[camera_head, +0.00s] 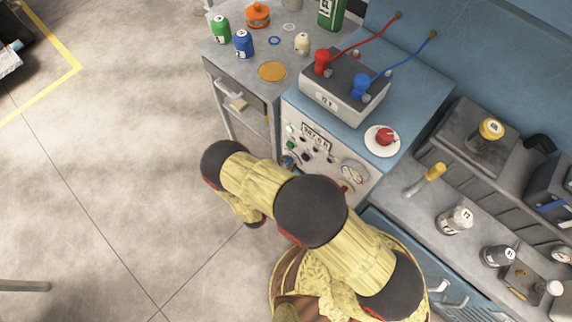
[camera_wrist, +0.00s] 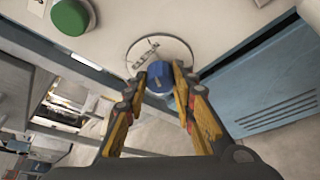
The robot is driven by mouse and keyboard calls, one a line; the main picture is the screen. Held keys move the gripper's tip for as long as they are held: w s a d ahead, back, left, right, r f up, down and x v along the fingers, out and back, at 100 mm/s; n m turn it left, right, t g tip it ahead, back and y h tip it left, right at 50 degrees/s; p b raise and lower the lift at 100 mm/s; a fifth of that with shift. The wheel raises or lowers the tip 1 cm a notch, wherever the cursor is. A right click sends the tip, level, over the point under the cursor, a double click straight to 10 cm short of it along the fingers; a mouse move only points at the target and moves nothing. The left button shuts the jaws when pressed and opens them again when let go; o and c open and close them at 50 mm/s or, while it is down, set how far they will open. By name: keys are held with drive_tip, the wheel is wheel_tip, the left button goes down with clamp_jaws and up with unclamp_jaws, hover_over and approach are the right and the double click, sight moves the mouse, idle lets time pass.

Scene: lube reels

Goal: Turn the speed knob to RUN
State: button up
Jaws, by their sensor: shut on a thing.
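The speed knob (camera_wrist: 159,76) is blue with a pale pointer mark, and sits on a round white dial plate (camera_wrist: 176,49) in the wrist view. Dark lettering shows on the plate at the knob's upper left, too blurred to read. My gripper (camera_wrist: 160,84) has one finger on each side of the knob and is shut on it. In the head view the knob shows small and blue at the left of the front panel (camera_head: 336,177). There my arm reaches across the panel and hides part of it.
A green button (camera_wrist: 70,17) is close to the knob. A red mushroom button (camera_head: 385,137) and a grey box (camera_head: 343,92) with red and blue clamps are on the cabinet top. A side table (camera_head: 222,49) with jars stands left.

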idle(0.3)
drive_tip(key=o, duration=1.1)
drive_tip(key=shift+o, duration=0.3)
drive_tip(key=shift+s, duration=0.1)
drive_tip(key=v, duration=1.2)
drive_tip(key=shift+f, duration=0.1)
